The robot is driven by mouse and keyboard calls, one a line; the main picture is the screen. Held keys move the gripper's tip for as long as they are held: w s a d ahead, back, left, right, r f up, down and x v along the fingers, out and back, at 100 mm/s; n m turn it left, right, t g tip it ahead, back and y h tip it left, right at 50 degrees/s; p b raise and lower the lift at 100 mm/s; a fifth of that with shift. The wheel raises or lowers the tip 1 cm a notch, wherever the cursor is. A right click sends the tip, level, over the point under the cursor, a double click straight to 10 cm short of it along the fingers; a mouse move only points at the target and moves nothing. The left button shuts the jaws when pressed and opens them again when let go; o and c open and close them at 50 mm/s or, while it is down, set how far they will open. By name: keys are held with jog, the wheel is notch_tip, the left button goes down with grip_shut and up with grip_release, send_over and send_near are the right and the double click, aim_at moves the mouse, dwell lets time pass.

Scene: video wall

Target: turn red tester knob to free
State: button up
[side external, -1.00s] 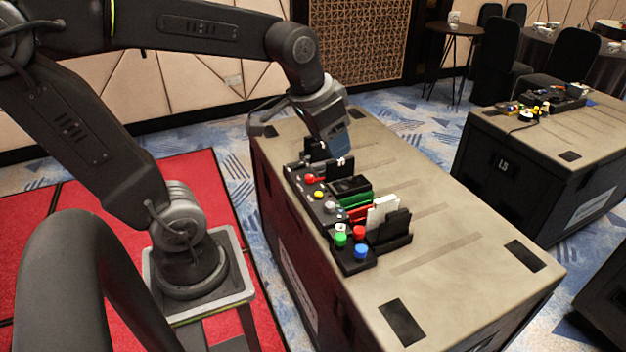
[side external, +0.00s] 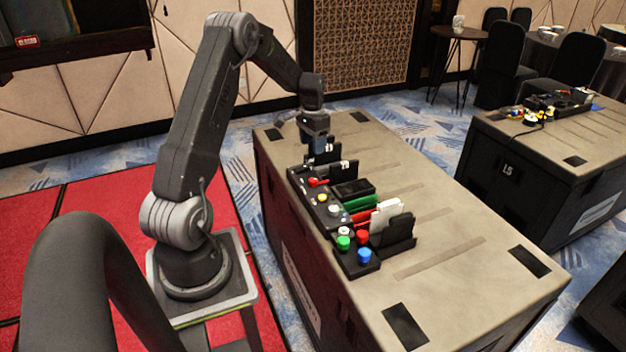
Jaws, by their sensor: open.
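A red knob (side external: 314,182) sits near the far end of the dark tester panel (side external: 321,196) on the case top. It looks like a red piece reaching sideways; its exact setting and any "free" mark are too small to read. My gripper (side external: 311,157) points down over the far end of the panel, beyond the knob in the picture. Its fingers are dark against dark modules and hard to make out. It is open, and I see nothing held. I cannot tell whether it touches the small black upright modules (side external: 342,167) by it.
Green and red cards (side external: 361,202), a white card (side external: 384,217) and a black block (side external: 400,228) stand along the row. Green, red and blue caps (side external: 363,255) are at the near end. The case top (side external: 470,270) to the right is clear.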

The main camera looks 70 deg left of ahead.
aim_at(313, 180)
notch_tip(313, 180, down, 14)
jog(key=shift+r, duration=0.2)
dwell(0.4)
jog(key=c, duration=0.9)
